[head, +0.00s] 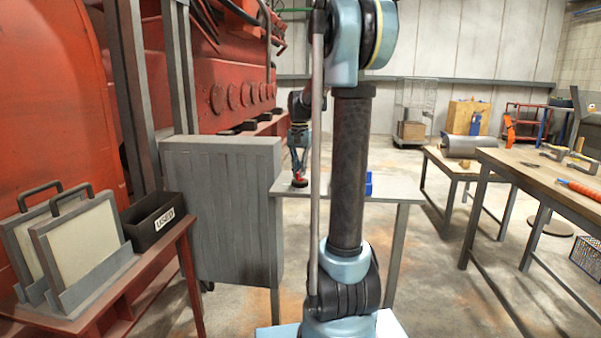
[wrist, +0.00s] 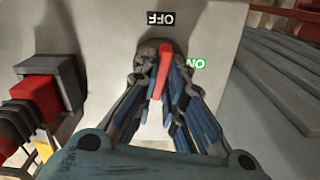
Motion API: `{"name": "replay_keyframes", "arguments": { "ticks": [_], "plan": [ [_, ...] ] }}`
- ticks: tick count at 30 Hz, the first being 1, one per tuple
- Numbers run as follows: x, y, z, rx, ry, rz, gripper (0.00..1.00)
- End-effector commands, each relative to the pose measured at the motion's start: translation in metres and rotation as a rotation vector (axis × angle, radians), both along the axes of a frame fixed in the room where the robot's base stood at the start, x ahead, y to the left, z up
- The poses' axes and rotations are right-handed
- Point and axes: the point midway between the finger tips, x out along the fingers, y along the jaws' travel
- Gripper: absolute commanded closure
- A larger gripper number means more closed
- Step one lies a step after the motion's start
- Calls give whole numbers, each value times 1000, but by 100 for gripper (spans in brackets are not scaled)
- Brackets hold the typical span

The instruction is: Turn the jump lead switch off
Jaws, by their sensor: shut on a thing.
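The jump lead switch has a red handle (wrist: 163,70) on a dark round base. It stands on a pale surface in the wrist view. A black OFF label (wrist: 160,19) lies just above it and a green ON label (wrist: 196,64) to its right, both upside down. The handle lies nearly upright in the picture, in line with the OFF label rather than the ON label. My gripper (wrist: 160,72) is shut on the handle, one finger on each side. The fingers hide part of the base. In the head view my gripper (head: 299,168) points down over the small grey table (head: 400,188).
A red and black connector (wrist: 38,100) sits close left of my gripper in the wrist view. A blue object (head: 368,184) shows behind my arm. A grey ribbed cabinet (head: 222,205) stands left of the table. Workbenches (head: 520,170) stand right, with open floor between.

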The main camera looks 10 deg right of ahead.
Motion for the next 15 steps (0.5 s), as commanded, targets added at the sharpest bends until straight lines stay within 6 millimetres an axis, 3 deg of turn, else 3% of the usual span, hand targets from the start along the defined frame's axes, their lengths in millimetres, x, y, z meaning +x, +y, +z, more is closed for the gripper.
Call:
{"name": "replay_keyframes", "arguments": {
  "ticks": [15],
  "plan": [
    [-3,-1,-1,2,5,194,100]
  ]
}}
